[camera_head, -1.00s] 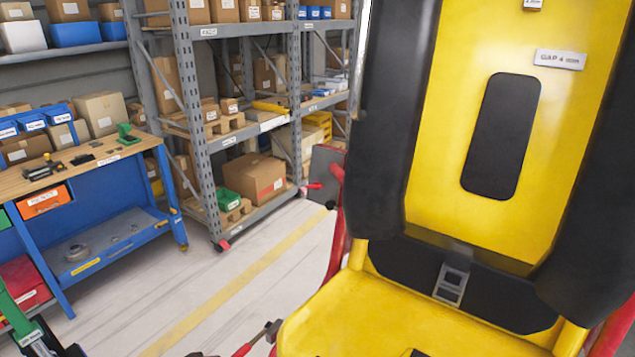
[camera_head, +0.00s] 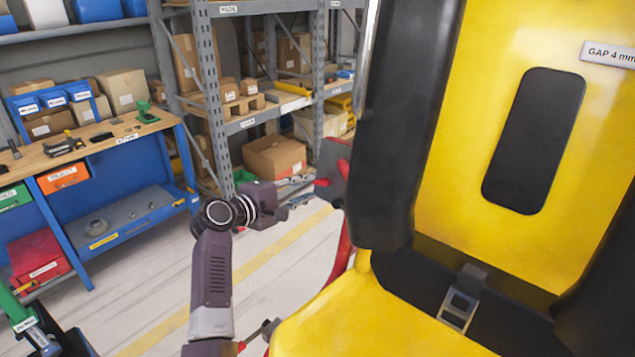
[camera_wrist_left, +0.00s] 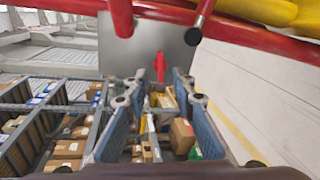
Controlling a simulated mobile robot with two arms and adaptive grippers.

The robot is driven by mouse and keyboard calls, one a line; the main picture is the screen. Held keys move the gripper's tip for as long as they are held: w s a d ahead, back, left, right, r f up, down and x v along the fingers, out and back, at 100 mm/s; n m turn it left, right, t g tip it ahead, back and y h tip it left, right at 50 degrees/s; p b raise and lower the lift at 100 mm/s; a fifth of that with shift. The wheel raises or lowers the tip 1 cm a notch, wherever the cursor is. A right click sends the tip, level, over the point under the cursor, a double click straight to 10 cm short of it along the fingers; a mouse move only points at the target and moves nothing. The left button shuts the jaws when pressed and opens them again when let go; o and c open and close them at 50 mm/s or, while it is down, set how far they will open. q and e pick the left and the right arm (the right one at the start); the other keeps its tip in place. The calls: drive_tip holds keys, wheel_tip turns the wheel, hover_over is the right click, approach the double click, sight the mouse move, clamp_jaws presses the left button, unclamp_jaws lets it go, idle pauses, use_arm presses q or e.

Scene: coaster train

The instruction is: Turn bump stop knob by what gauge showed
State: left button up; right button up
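A small red knob (camera_head: 322,182) sticks out from a grey plate (camera_head: 333,160) beside the yellow seat in the head view. In the left wrist view the red knob (camera_wrist_left: 160,66) stands on the grey plate (camera_wrist_left: 130,58), just beyond my fingertips. My left gripper (camera_head: 303,192) is close to the knob, pointing at it. In the left wrist view my left gripper (camera_wrist_left: 160,84) is open, with nothing between its blue-grey fingers; a gap to the knob seems to remain. A white label (camera_head: 610,54) on the seat back reads "GAP 4 mm". My right gripper is out of view.
The yellow seat (camera_head: 400,315) with black padding fills the right side. Red tubes (camera_wrist_left: 250,45) run close above the plate in the left wrist view. A grey shelf rack (camera_head: 209,90) and a blue workbench (camera_head: 120,185) stand behind, with open floor between.

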sight(319, 184)
use_arm(q)
drive_tip(key=shift+p+x, duration=0.35)
drive_tip(key=shift+x, duration=2.2)
drive_tip(key=shift+c, duration=0.4)
clamp_jaws()
